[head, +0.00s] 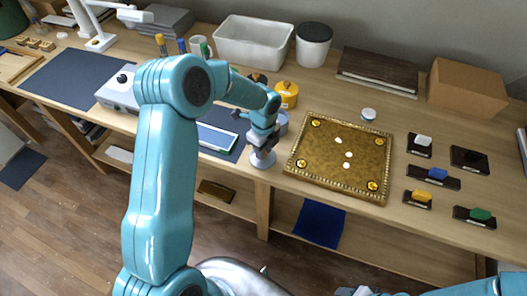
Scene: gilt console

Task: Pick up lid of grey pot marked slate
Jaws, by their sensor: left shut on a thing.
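My left gripper (262,153) is over the front edge of the wooden table, shut on a grey disc-like lid (262,162). The fingers and the top of the lid partly overlap, so the grip itself is hard to see. A grey-blue pot (283,124) stands just behind the gripper, mostly hidden by my left arm; no marking on it can be read. Of my right arm only a part shows at the bottom right edge, and its gripper is not visible.
A yellow lidded pot (286,97) stands behind the grey one. A gilt board (330,181) lies to the right, with a small round white-topped item (369,115) behind it. Colored blocks on dark bases stand further right. A white bin (253,44) is at the back.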

